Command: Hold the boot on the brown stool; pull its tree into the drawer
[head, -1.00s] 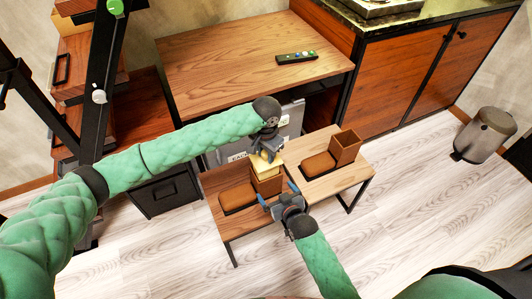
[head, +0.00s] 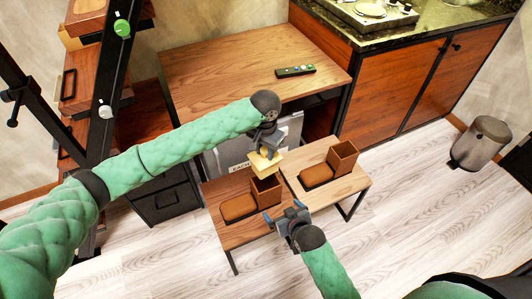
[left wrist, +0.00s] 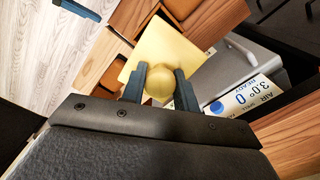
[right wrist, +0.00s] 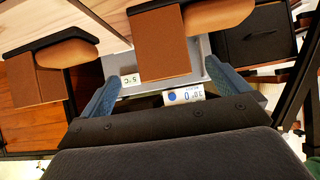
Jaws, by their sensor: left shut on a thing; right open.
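The boot on the brown stool (head: 222,189) has a tan foot (head: 238,207) and an upright, square brown shaft (head: 266,191). My left gripper (head: 266,148) is shut on the round knob of the yellow tree (head: 267,163), just above that shaft. The knob shows between its fingers in the left wrist view (left wrist: 160,84). The tree's lower end is close to the shaft's opening; I cannot tell if any of it is still inside. My right gripper (head: 285,214) is open and empty. In the right wrist view the shaft (right wrist: 160,45) stands beyond its fingertips, apart from them.
A second, similar boot (head: 341,156) stands on the lighter stool (head: 325,190) to the right. Behind is a wooden table (head: 225,75) with a remote (head: 295,71), and a grey appliance (head: 290,133) below. A dark drawer unit (head: 168,202) and stair drawers (head: 82,85) are at left.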

